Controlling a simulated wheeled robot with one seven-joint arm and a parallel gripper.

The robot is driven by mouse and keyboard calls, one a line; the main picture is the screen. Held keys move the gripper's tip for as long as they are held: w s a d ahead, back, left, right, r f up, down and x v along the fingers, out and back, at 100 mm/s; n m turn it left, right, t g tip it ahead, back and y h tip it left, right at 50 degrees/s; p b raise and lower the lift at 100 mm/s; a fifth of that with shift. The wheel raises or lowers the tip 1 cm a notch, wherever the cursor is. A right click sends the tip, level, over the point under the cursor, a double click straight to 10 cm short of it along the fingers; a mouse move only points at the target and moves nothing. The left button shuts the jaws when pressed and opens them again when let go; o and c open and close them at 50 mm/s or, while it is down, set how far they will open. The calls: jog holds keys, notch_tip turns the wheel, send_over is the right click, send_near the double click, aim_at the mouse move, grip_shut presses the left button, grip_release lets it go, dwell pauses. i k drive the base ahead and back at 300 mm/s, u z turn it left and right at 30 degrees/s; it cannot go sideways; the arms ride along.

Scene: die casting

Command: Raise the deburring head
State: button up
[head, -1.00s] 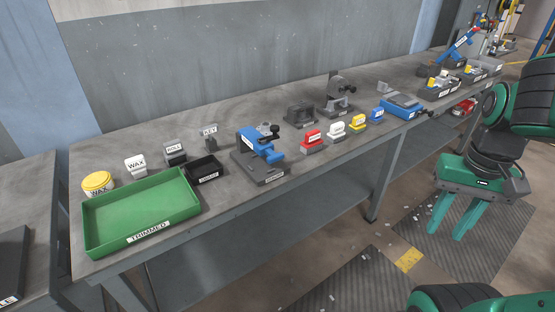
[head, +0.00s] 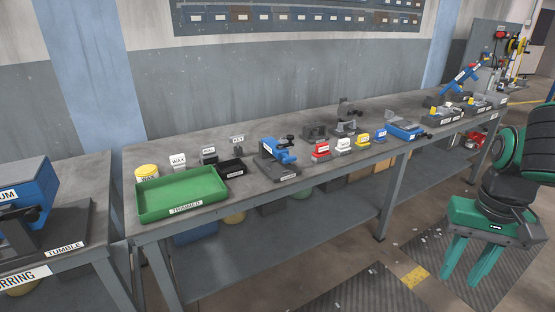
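A small blue machine (head: 275,152) with a black knob stands on a dark base plate near the middle of the long grey bench. It is probably the deburring unit; its label is too small to read. Its blue head is tilted over the base, and I cannot tell whether it is fully lowered. My gripper (head: 463,280) hangs at the lower right, in front of the bench and well away from the machine. Its two green fingers point down, spread apart, with nothing between them.
A green tray (head: 182,206) marked TRIMMED sits at the bench's left end, near a yellow wax tub (head: 146,173) and a small black bin (head: 232,168). Red, white, yellow and blue blocks (head: 343,146) stand to the machine's right. A tumble unit (head: 50,235) is on the left table.

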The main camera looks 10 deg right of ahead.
aim_at(269, 143)
jog(key=u, duration=0.1)
jog(key=i, duration=1)
